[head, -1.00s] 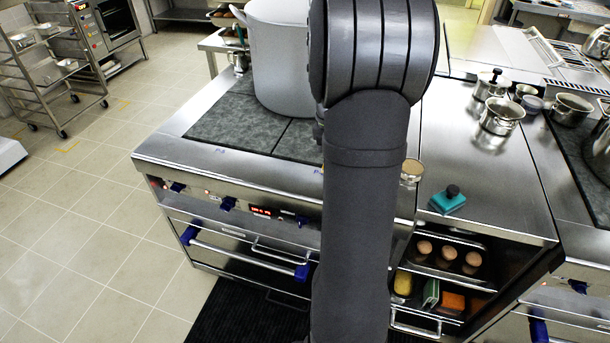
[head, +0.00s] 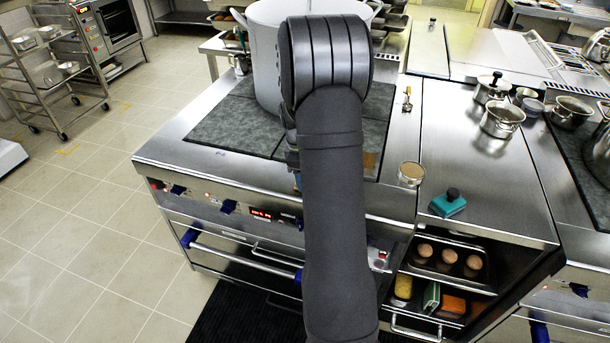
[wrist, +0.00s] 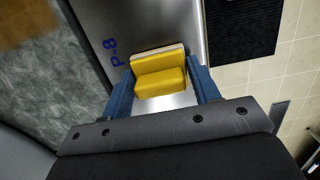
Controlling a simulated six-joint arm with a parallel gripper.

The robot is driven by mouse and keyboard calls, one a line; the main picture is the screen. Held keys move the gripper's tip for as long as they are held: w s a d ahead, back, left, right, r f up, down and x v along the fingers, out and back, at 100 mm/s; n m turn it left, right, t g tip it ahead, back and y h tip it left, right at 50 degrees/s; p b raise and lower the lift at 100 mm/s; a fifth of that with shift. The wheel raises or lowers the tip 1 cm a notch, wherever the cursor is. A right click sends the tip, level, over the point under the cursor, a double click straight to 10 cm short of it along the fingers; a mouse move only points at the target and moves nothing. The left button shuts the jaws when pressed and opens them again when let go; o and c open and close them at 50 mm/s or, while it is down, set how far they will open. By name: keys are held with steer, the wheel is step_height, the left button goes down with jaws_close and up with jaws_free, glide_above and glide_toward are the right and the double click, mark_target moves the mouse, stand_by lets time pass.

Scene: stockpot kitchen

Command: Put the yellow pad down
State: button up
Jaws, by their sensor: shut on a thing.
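In the wrist view, a yellow pad (wrist: 160,82) with a pale layer along its far edge sits between the two blue fingers of my gripper (wrist: 164,88). My gripper is shut on it. Below the pad is the steel front strip (wrist: 155,25) of the stove, marked "P-8". I cannot tell whether the pad touches the steel. In the head view my arm hides the pad and most of the gripper.
A large pot (head: 262,60) stands on the dark cooking plates (head: 235,125). A teal pad with a black knob (head: 448,203) and a round tan-topped container (head: 411,173) are to the right. An open shelf below holds brown round-topped items (head: 449,256), a yellow item (head: 403,288), a green one (head: 431,297) and an orange one (head: 453,304).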

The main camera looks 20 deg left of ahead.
steer(key=shift+f, duration=0.1)
steer(key=o, duration=0.9)
steer(key=r, duration=0.4)
steer(key=a+r, duration=0.1)
steer(key=r, duration=0.7)
steer(key=shift+a+r, duration=0.1)
steer(key=shift+a, duration=0.15)
steer(key=f, duration=0.4)
steer(key=d+f, duration=0.1)
steer(key=f, duration=0.7)
steer(key=shift+d+f, duration=0.2)
steer(key=shift+d, duration=0.05)
step_height(320, 180, up, 3)
steer(key=shift+f, duration=0.1)
steer(key=shift+r, duration=0.55)
